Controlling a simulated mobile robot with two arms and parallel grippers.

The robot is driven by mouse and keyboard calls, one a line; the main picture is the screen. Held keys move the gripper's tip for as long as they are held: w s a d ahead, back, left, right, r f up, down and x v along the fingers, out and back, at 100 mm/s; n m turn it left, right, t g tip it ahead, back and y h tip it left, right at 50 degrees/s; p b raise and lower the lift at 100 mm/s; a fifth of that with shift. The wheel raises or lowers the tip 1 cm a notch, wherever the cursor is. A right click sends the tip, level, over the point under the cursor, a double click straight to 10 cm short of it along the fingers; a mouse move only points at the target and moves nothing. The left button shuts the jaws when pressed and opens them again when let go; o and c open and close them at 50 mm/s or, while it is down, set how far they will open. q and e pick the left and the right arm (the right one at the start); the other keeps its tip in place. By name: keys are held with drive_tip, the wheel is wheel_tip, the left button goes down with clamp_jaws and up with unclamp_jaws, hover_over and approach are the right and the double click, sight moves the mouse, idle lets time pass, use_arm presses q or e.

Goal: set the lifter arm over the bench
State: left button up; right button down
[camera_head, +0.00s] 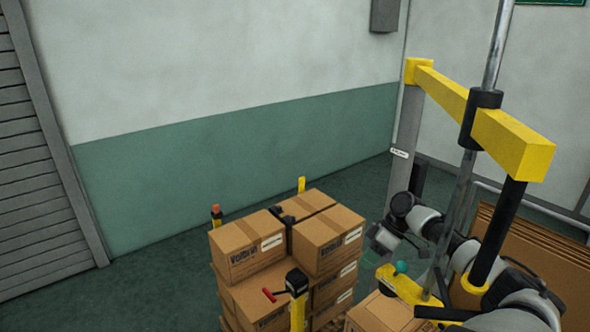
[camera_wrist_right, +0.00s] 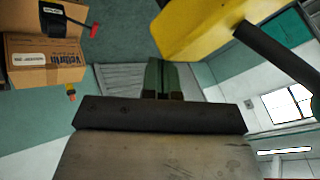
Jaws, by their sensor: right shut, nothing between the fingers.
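The lifter arm (camera_head: 480,112) is a yellow beam on a grey post (camera_head: 404,140), reaching toward the front right. A steel tube passes through its black collar, and a black rod (camera_head: 500,225) hangs from its near end to a lower yellow piece (camera_head: 405,285) with a teal knob. My right gripper (camera_head: 376,240) is shut and empty, left of the tube and above the lower yellow piece, apart from the beam. In the right wrist view its fingers (camera_wrist_right: 163,85) are together, and a yellow part (camera_wrist_right: 205,25) shows above. The bench cannot be made out. My left gripper is out of view.
Stacked cardboard boxes (camera_head: 255,250) stand left of my right gripper, with yellow posts around them. Another box (camera_head: 380,312) is below the gripper. Flat brown sheets (camera_head: 555,265) stack at the right. The green floor (camera_head: 140,290) at left is clear.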

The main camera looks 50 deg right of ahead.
drive_tip(key=shift+r, duration=0.1)
drive_tip(key=b+v, duration=0.3)
drive_tip(key=v, duration=0.7)
drive_tip(key=shift+d+r+b, duration=0.2)
drive_tip(key=shift+b, duration=0.15)
drive_tip(key=shift+s, duration=0.1)
